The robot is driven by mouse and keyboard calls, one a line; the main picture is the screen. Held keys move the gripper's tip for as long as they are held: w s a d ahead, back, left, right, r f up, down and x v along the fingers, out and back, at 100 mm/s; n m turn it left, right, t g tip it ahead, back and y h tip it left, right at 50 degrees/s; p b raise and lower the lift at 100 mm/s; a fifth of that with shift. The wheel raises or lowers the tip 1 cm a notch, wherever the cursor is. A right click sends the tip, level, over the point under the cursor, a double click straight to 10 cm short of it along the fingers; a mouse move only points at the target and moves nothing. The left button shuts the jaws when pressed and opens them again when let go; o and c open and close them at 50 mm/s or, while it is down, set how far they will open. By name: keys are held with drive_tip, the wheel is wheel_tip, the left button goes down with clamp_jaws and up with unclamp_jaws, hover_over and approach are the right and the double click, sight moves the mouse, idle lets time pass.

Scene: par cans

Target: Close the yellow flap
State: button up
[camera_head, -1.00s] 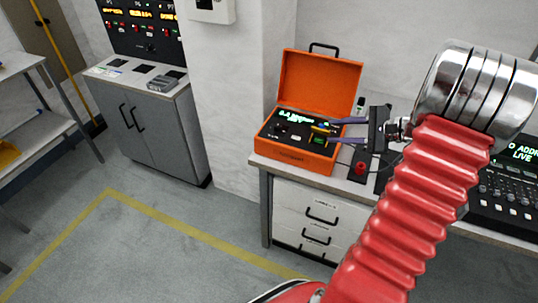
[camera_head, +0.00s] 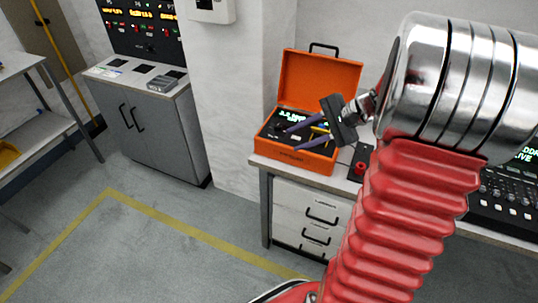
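The orange case (camera_head: 318,82) stands on the desk with its lid up and a dark panel inside. A small yellow piece, which looks like the yellow flap (camera_head: 318,128), shows on the right part of the panel. Its exact angle is too small to tell. My gripper (camera_head: 290,140) is over the case's panel, tilted, with its two purple-grey fingers apart and nothing seen between the tips. The fingers cross in front of the panel, with the flap seen between them. Whether they touch it I cannot tell.
The desk (camera_head: 262,164) has white drawers below. A small dark box with a red button (camera_head: 360,168) sits right of the case. A lighting console (camera_head: 508,190) is at the far right. A grey cabinet (camera_head: 160,130) stands left; the floor in front is clear.

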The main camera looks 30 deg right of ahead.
drive_tip(key=s+a+r+n+g+h, duration=0.1)
drive_tip(key=s+a+n, duration=0.1)
drive_tip(key=a, duration=0.4)
drive_tip(key=s+a+r+n+g+h, duration=0.1)
drive_tip(key=s+a+n+g, duration=0.1)
drive_tip(key=a, duration=0.4)
drive_tip(key=shift+s+a+r+n, duration=0.15)
drive_tip(key=shift+s+r+n, duration=0.1)
drive_tip(key=shift+n, duration=0.55)
